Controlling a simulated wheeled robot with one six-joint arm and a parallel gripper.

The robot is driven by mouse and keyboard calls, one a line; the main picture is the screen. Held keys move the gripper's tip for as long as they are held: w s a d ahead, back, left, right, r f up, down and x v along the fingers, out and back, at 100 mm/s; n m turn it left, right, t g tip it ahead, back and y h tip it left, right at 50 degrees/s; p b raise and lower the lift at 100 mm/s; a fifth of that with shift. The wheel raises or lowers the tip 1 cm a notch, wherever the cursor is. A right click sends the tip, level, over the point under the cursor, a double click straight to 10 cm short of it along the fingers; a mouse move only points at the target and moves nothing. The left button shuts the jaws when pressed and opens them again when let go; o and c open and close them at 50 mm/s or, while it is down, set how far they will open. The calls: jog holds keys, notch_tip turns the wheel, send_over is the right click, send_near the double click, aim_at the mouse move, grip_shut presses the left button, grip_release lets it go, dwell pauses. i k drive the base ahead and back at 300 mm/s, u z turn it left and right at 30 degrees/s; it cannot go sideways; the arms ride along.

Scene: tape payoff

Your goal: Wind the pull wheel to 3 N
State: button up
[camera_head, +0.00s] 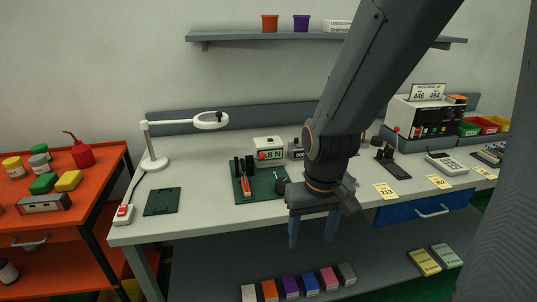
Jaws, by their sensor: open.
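My gripper (312,230) hangs in front of the bench's front edge, with its two blue fingers apart, pointing down and empty. A white box (268,145) with a red knob and a readout that seems to say "8 N" stands at the back of a green board (243,196). An orange-and-black part (246,185) stands on the board. My arm hides some of the bench to the right.
The grey bench (205,178) has free room left of the board, around a dark green mat (162,201). A white lamp (152,163) stands at the left. Number cards (385,191) lie near the front edge. An orange cart (85,215) stands left of the bench.

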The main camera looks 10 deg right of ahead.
aim_at(281, 183)
jog(key=i, duration=0.45)
jog(key=z, duration=2.85)
jog(key=k, duration=1.1)
jog(key=u, duration=2.1)
jog(key=i, duration=0.5)
jog(key=u, duration=0.1)
